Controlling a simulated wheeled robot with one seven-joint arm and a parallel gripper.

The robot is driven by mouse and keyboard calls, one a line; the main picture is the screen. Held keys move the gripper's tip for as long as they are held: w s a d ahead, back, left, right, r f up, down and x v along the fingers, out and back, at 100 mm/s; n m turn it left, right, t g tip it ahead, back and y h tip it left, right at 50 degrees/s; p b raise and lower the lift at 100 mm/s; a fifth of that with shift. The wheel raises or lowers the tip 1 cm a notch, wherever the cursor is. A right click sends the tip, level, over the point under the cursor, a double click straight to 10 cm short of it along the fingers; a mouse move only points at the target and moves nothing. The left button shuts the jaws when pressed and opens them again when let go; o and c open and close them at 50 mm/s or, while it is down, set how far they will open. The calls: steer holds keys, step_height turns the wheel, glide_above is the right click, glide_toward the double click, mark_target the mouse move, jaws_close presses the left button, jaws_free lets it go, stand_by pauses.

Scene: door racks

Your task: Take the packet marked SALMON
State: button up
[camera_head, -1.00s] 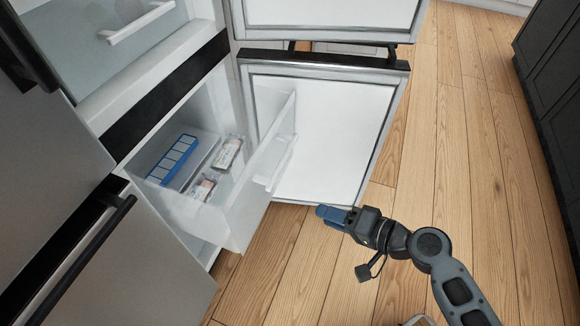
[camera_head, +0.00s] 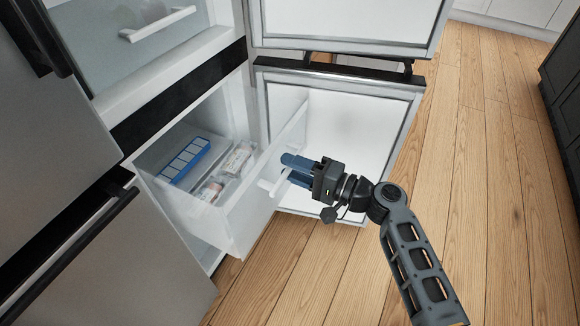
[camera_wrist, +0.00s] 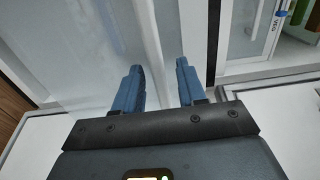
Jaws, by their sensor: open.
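Two pale packets lie in the open freezer drawer (camera_head: 240,232) in the head view. One packet (camera_head: 238,160) lies at the back right, the other packet (camera_head: 209,191) nearer the drawer front. Their print is too small to read, so I cannot tell which is marked SALMON. My gripper (camera_head: 289,168) is open and empty, with blue fingers, at the drawer's front wall by its handle. In the wrist view my gripper (camera_wrist: 160,80) shows its two fingers apart with nothing held between them; the packets are not seen there.
A blue ice tray (camera_head: 186,161) lies at the left in the drawer. The lower freezer door (camera_head: 350,130) stands open behind my gripper. A shut grey door with a black handle (camera_head: 65,255) is at left. Wooden floor at right is clear.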

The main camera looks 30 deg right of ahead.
steer(key=shift+w+a, duration=0.3)
steer(key=shift+w, duration=0.1)
jaws_close()
stand_by(0.4)
